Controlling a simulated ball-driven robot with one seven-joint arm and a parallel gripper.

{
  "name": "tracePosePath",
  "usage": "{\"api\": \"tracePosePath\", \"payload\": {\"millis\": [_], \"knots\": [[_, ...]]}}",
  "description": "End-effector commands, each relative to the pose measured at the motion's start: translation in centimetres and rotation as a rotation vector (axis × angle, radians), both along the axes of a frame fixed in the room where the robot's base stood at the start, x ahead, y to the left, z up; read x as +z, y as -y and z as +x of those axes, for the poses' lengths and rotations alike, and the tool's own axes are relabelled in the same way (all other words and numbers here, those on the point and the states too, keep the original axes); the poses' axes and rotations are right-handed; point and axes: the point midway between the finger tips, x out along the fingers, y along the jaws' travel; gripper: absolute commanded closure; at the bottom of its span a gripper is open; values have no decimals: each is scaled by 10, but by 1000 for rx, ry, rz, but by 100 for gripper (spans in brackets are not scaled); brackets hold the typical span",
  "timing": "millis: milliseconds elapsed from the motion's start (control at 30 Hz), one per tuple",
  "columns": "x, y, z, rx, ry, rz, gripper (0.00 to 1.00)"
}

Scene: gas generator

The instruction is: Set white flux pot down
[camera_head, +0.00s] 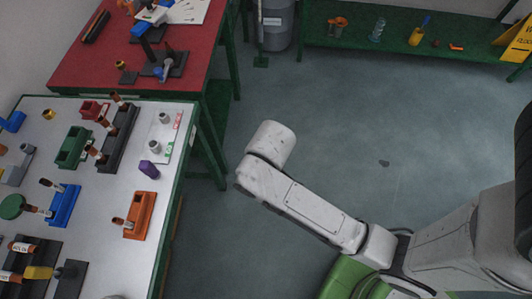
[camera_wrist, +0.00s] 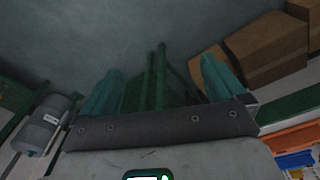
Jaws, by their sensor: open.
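Two small pale grey pots stand on a white card at the right part of the white-topped table in the head view. The far pot (camera_head: 165,118) is near a red label and the near pot (camera_head: 154,147) is near a green label. I cannot tell for sure whether either is the white flux pot. My gripper (camera_wrist: 160,85) shows in the wrist view with its two teal fingers wide apart. Nothing is held between them; only green legs and floor show behind. In the head view the gripper itself cannot be made out.
The white-topped table (camera_head: 100,235) holds a purple piece (camera_head: 149,169), an orange block (camera_head: 139,215) and several holders. A red-topped table (camera_head: 85,70) adjoins it. A green bench (camera_head: 390,40) stands at the back. Cardboard boxes (camera_wrist: 265,50) show in the wrist view. The middle floor is clear.

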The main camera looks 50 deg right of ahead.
Motion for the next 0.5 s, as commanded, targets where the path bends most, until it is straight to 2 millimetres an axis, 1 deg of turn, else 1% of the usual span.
{"api": "tracePosePath", "payload": {"millis": [33,100,200,333,500], "knots": [[1,15,-23,-34,0,3,3],[5,27,-47,-64,4,7,3],[10,37,-69,-92,11,12,3],[13,41,-81,-107,13,14,3],[13,41,-82,-107,14,14,3]]}}
